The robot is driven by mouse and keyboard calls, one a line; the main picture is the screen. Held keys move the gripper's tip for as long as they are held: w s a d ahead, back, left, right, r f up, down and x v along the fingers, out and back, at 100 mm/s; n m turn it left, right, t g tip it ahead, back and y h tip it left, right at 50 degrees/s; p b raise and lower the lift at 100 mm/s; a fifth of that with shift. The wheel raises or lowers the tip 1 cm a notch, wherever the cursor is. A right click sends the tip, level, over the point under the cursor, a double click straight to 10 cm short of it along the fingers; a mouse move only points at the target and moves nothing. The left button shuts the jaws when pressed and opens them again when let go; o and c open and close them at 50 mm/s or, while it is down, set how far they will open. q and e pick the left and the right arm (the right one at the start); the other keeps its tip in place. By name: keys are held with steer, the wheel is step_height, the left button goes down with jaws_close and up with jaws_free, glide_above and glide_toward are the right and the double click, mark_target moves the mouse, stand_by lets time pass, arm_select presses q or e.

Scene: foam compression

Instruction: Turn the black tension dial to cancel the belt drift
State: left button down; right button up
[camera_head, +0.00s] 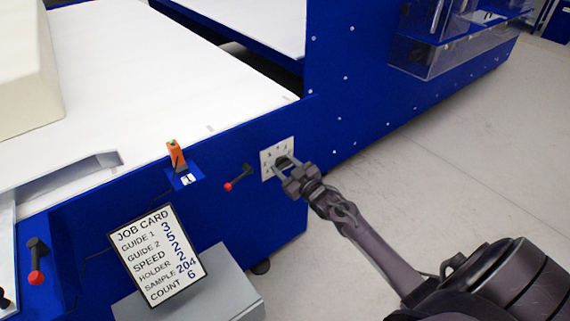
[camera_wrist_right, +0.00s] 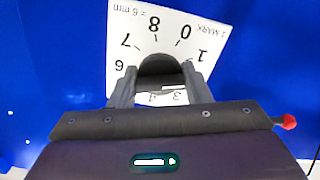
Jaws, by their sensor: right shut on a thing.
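The black tension dial (camera_head: 283,162) sits on a white numbered plate (camera_head: 267,157) on the blue machine side. In the right wrist view the dial (camera_wrist_right: 158,70) shows as a dark rounded knob in front of the plate (camera_wrist_right: 170,35). Numbers 6, 7, 8, 0 and 1 show around it, upside down, with "1 MARK = 6 mm" at the corner. My right gripper (camera_head: 286,166) is shut on the dial, one finger on each side, and its fingers hide part of the lower plate. The dial's pointer is not clear. My left gripper is not in view.
A red-tipped lever (camera_head: 237,178) is just left of the plate. Another red-ended handle (camera_head: 37,262) is at lower left. An orange device (camera_head: 175,155) stands on the belt edge. A job card (camera_head: 160,258) leans on a grey box (camera_head: 225,285). The floor at right is clear.

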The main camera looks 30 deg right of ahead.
steer(key=m+p, duration=0.2)
steer(key=m, duration=0.3)
steer(key=shift+r+m, duration=0.1)
steer(key=shift+m, duration=0.3)
steer(key=m+p, duration=0.2)
steer(key=m, duration=0.4)
steer(key=m+p, duration=0.2)
steer(key=m, duration=0.3)
steer(key=shift+m, duration=0.3)
arm_select(q)
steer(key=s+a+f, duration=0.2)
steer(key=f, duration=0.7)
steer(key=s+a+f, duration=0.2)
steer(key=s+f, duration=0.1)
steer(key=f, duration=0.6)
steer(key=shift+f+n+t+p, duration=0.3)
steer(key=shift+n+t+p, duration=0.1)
steer(key=shift+p, duration=0.05)
arm_select(e)
steer(key=shift+a+m, duration=0.1)
steer(key=shift+m, duration=1.9)
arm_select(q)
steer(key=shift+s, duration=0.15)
arm_select(e)
steer(key=o, duration=1)
